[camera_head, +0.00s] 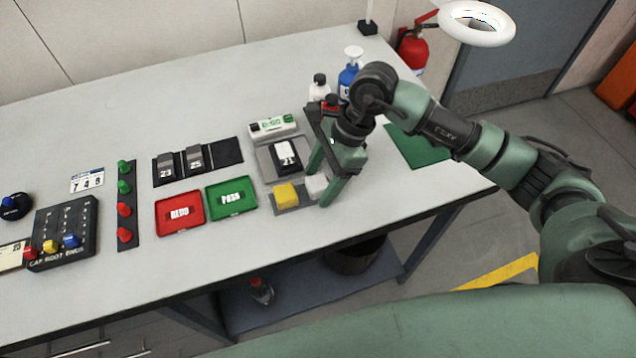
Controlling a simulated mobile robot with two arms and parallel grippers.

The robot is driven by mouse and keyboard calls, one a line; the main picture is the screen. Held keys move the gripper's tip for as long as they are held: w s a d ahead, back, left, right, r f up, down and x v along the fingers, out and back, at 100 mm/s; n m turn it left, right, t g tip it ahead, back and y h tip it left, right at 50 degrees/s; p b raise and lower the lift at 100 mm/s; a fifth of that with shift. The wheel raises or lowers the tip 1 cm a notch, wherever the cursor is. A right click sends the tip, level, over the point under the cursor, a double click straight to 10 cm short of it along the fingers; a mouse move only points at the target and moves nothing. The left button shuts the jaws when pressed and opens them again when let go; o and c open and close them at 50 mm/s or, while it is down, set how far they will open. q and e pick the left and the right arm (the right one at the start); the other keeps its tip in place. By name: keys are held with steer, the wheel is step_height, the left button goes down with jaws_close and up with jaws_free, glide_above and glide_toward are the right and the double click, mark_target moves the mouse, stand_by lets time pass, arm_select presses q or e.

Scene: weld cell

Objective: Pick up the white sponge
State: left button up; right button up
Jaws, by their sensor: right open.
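The white sponge (316,186) lies on the right part of a small grey tray (279,208), beside a yellow sponge (285,195). My right gripper (322,188) reaches down over the white sponge with its green fingers apart. One finger stands at the near right side of the sponge, the other at its far left side. The near finger hides part of the sponge. I cannot tell whether the fingers touch it. My left gripper is not in view.
Behind the sponges is a scale (268,150) with a dark item on it. A red REDO tray (165,218) and a green PASS tray (246,205) lie to the left. Bottles, including a blue one (346,82), stand behind my gripper. A green mat (418,150) lies right.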

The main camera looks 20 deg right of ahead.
mark_target(320, 181)
steer(key=c, duration=1.4)
steer(key=shift+r, duration=0.15)
steer(key=shift+w+r, duration=0.1)
steer(key=shift+r, duration=0.15)
step_height(320, 181, up, 19)
steer(key=b, duration=0.2)
steer(key=shift+r+b, duration=0.1)
steer(key=shift+b, duration=0.2)
